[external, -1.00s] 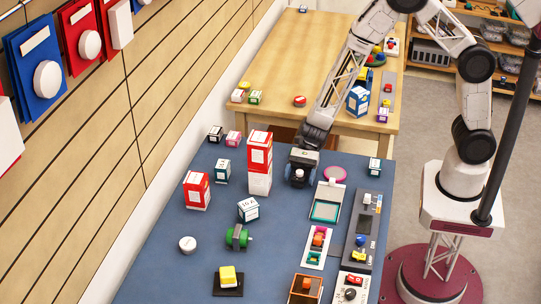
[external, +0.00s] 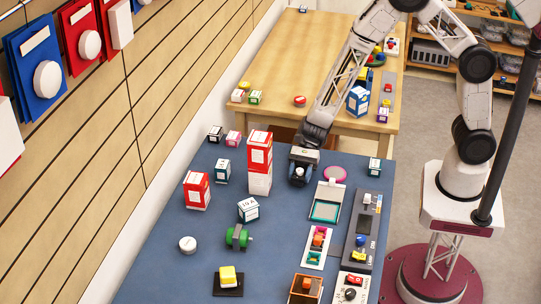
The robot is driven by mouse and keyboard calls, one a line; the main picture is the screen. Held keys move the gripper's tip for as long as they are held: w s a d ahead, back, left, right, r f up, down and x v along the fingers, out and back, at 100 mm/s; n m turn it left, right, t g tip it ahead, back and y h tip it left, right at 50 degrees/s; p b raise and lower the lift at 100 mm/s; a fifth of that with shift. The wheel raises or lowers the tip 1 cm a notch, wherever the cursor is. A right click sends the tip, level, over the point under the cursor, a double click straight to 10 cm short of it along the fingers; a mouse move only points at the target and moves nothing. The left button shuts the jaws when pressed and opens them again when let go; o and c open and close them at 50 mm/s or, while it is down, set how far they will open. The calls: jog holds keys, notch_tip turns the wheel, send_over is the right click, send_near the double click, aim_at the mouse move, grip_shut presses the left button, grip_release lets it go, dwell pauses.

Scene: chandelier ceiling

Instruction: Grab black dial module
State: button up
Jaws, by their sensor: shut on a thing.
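My gripper (external: 301,174) reaches down over the blue table, just right of the stacked red and white boxes. It is shut on a small dark object, which I take to be the black dial module (external: 298,173). The module is low, close to the table top, and partly hidden by the fingers. I cannot tell whether it touches the table.
A stack of red and white boxes (external: 260,163) stands close on the left. A green-framed panel (external: 326,203) and a pink disc (external: 335,174) lie to the right. A green roller (external: 239,237) and a white-blue box (external: 248,209) are nearer the camera.

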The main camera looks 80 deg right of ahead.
aim_at(301, 170)
jog(key=shift+r, duration=0.75)
jog(key=shift+s+d+r, duration=0.1)
jog(key=shift+s+r, duration=0.15)
jog(key=shift+r, duration=0.55)
jog(key=s+d, duration=0.2)
jog(key=s, duration=0.2)
jog(key=s+d+r, duration=0.1)
jog(key=s+d, duration=0.1)
jog(key=s, duration=0.3)
jog(key=s+d, duration=0.2)
jog(key=s, duration=0.3)
jog(key=shift+s+r, duration=0.1)
jog(key=shift+r, duration=0.05)
jog(key=shift+r, duration=0.1)
